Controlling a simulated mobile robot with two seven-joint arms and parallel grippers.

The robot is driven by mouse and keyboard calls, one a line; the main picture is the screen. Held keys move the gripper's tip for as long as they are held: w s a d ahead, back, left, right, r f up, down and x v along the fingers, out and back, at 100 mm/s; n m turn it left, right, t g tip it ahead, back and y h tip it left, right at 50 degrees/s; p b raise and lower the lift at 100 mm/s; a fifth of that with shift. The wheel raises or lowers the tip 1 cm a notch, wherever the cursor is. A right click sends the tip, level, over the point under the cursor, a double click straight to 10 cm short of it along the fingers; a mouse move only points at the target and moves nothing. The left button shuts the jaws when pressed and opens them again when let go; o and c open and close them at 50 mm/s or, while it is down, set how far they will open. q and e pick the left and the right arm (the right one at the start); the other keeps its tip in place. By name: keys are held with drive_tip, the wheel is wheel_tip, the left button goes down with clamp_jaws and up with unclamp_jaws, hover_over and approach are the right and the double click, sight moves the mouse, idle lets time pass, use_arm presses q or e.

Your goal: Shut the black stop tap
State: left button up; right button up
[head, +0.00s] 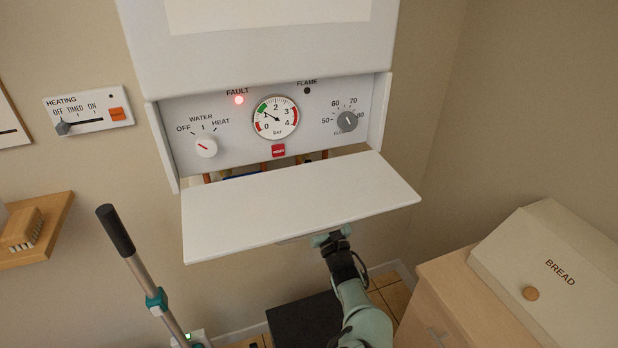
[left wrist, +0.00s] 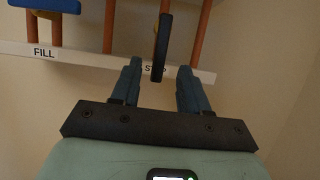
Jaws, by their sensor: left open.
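The black stop tap (left wrist: 162,45) shows in the left wrist view as a long dark lever, roughly in line with the copper pipe behind it. Its label on the white strip is partly hidden by the lever. My left gripper (left wrist: 160,66) is open, with one finger on each side of the lever's lower end. I see gaps on both sides, so it does not look gripped. In the head view my arm reaches up under the white flap, which hides the fingers and the tap. My right gripper is not in view.
A blue tap (left wrist: 45,5) sits crosswise above the FILL label (left wrist: 43,52). Other copper pipes (left wrist: 203,30) run close to the stop tap. The open white flap (head: 290,205) juts out above my arm. A bread bin (head: 550,265) stands on a cabinet at right.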

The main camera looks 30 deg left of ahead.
use_arm(q)
drive_tip(key=x, duration=0.7)
drive_tip(key=shift+w+a, duration=0.1)
drive_tip(key=shift+w, duration=0.1)
clamp_jaws()
